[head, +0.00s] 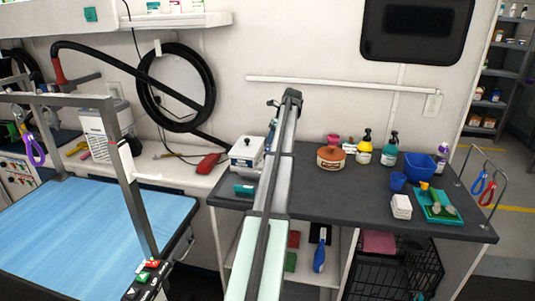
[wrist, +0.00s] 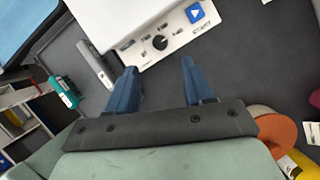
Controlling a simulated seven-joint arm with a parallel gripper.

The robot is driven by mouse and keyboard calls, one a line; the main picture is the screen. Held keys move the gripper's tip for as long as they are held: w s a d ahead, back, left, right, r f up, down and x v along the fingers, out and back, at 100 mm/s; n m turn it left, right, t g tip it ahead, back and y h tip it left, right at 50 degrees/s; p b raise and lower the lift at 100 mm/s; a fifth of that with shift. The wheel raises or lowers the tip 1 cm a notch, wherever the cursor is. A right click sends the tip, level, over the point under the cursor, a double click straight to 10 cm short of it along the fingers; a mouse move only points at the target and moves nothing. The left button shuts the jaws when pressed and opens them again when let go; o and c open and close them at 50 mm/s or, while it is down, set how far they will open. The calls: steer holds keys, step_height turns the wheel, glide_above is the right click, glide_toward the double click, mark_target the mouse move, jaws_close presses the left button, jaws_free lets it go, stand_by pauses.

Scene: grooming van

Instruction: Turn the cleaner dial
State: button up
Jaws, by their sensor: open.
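The cleaner is a white box (head: 245,153) on the dark counter, to the left of my arm in the head view. In the wrist view its white body (wrist: 125,15) fills the top middle. Its front panel carries a round black dial (wrist: 160,42) with a pointer mark and a blue button (wrist: 194,12). My gripper (wrist: 160,66) is open and empty. Its two blue fingers point toward the panel, with the dial ahead of the gap between them, apart from the fingers in the picture. The head view mostly hides my gripper behind my arm.
A teal-bristled brush (wrist: 64,92) and a grey tool (wrist: 97,62) lie left of the cleaner. An orange-brown pot (head: 331,158), bottles (head: 364,148) and a blue bin (head: 419,166) stand on the counter's right. The front middle of the counter is clear.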

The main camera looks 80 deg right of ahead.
steer(key=x, duration=0.9)
steer(key=shift+w+f, duration=0.15)
steer(key=shift+f, duration=0.15)
steer(key=shift+c, duration=0.4)
jaws_close()
